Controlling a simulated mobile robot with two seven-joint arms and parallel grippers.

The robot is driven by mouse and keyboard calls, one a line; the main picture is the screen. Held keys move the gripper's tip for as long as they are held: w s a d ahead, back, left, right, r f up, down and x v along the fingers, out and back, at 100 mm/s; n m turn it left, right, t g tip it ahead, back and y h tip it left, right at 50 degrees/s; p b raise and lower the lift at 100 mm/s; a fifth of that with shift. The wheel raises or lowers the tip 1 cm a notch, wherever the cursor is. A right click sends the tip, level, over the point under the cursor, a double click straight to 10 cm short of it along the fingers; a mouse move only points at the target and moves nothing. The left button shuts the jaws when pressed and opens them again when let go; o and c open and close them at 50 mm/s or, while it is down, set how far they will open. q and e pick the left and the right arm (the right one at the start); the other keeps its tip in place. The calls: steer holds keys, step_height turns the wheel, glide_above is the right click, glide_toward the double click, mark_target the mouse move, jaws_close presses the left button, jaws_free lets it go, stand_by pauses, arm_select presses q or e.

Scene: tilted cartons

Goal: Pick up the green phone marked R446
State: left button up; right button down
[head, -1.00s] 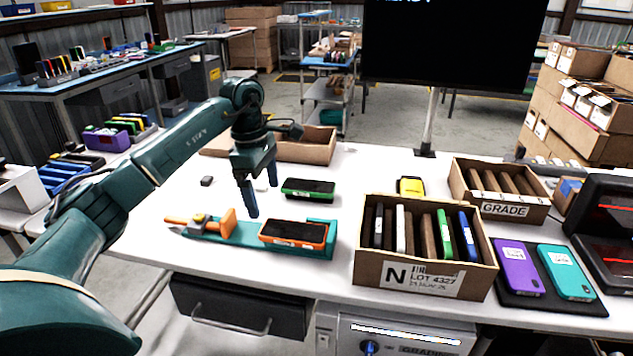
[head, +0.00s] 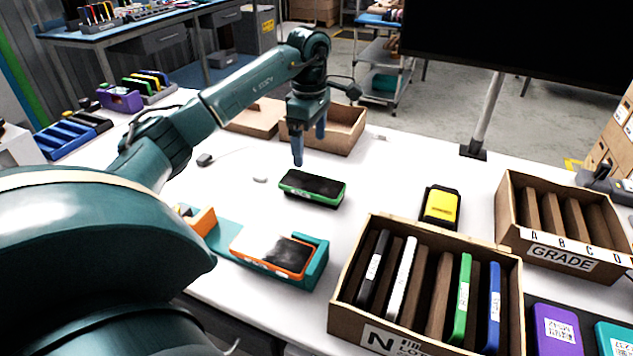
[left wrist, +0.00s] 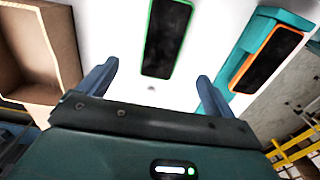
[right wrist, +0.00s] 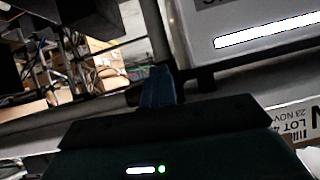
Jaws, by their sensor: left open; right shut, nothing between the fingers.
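A green-cased phone (head: 312,188) lies flat, dark screen up, on the white table; the left wrist view shows it ahead of the fingers (left wrist: 166,38). Its marking is too small to read. Another green-edged phone (head: 462,298) stands upright in a slot of the front carton (head: 345,307); its label is unreadable too. My left gripper (head: 309,146) is open and empty, above the table just beyond the lying phone, by the open carton; its fingers (left wrist: 157,72) also show in its wrist view. My right gripper (right wrist: 158,88) is shut and empty, low by the table front.
An orange phone (head: 272,254) rests in a teal holder (head: 312,272) in front of the green one. A yellow device (head: 440,206) lies right. An open empty carton (head: 340,130) stands behind; a GRADE carton (head: 560,240) stands right. Table between green phone and yellow device is clear.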

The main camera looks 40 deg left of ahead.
arm_select(q)
glide_above(312, 183)
steer(key=f, duration=0.4)
steer(key=shift+a+f, duration=0.15)
steer(key=shift+a, duration=0.15)
steer(key=f, duration=0.3)
steer(key=f+p, duration=0.1)
steer(key=f, duration=0.1)
steer(key=shift+d+f, duration=0.1)
steer(key=shift+d, duration=0.2)
steer(key=c, duration=1.2)
